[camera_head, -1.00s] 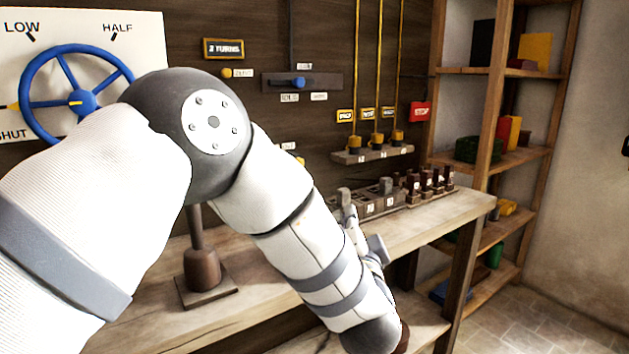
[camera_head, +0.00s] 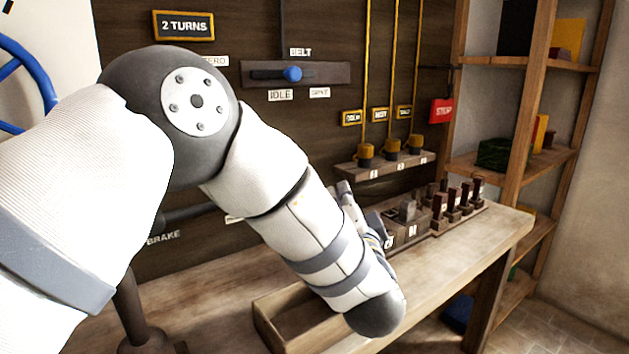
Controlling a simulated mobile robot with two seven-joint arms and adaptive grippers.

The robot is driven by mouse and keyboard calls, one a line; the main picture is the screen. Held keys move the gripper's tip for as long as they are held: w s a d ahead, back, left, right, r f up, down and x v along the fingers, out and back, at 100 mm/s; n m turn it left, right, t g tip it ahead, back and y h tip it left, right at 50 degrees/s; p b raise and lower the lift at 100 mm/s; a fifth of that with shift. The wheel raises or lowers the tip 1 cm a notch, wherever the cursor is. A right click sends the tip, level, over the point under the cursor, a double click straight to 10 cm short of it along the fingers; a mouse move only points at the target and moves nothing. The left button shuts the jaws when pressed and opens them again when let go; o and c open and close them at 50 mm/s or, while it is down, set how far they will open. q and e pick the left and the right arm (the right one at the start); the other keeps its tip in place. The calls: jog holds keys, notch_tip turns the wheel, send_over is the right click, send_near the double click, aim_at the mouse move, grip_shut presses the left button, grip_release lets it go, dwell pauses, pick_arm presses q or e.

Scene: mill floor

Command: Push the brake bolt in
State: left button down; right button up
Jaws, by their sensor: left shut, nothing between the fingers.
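The brake bolt (camera_head: 188,215) is a dark bar low on the plank wall, just above the white BRAKE label (camera_head: 163,237). My left arm covers part of it on both sides, so I cannot tell how far in it sits. My left gripper (camera_head: 346,192) is shut and empty, to the right of the bolt and apart from it. It is partly hidden behind my own forearm, above the bench. My right gripper is not in view.
A wooden bench (camera_head: 440,265) carries an open wooden tray (camera_head: 290,325) and a rack of dark-handled blocks (camera_head: 440,225). Above are a blue-knobbed belt slider (camera_head: 291,74) and a shelf of yellow-ended rods (camera_head: 390,160). A blue handwheel (camera_head: 45,85) is at left.

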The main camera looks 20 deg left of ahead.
pick_arm(q)
jog(key=w+a, duration=0.6)
jog(key=w, duration=0.1)
jog(key=shift+a+f, duration=0.15)
jog(key=shift+a, duration=0.2)
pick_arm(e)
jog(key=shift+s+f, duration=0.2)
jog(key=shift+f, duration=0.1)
